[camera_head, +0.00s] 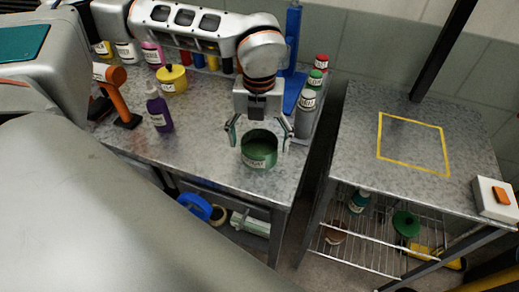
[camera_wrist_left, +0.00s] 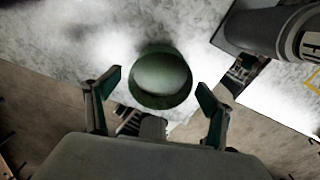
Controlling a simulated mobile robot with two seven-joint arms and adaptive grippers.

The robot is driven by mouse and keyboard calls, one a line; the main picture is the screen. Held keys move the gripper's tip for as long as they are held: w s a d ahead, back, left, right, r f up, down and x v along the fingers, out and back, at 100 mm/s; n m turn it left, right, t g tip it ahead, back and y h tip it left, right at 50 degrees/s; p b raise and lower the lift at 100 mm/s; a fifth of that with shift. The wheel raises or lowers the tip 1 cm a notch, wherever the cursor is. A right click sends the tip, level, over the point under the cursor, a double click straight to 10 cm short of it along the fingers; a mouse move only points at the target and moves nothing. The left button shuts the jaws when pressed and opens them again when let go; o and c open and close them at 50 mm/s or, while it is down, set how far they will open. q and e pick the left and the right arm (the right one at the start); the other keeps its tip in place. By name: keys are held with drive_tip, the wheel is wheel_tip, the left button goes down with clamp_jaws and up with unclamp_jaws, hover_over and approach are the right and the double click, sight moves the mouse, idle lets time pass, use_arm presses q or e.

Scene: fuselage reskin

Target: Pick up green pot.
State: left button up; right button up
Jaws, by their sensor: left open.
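The green pot (camera_head: 259,152), an open round pot with a pale label on its front, stands near the front right corner of the grey workbench (camera_head: 215,130). In the left wrist view the pot (camera_wrist_left: 160,78) lies just beyond and between the fingertips. My left gripper (camera_head: 259,132) is open above the pot, with one finger to each side; it also shows in the left wrist view (camera_wrist_left: 158,88). I see no finger closed on the pot, and whether either finger touches it I cannot tell. My right gripper does not show.
Spray cans (camera_head: 306,105) stand close to the right of the gripper. A yellow pot (camera_head: 172,79), a purple bottle (camera_head: 158,110) and an orange tool (camera_head: 120,100) stand on the left. Across a gap, the right table (camera_head: 350,145) has a clear yellow-outlined square (camera_head: 413,165).

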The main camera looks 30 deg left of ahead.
use_arm(q)
drive_tip(key=shift+f, duration=0.85)
drive_tip(key=shift+c, duration=0.4)
drive_tip(key=c, duration=1.7)
drive_tip(key=shift+r, duration=0.1)
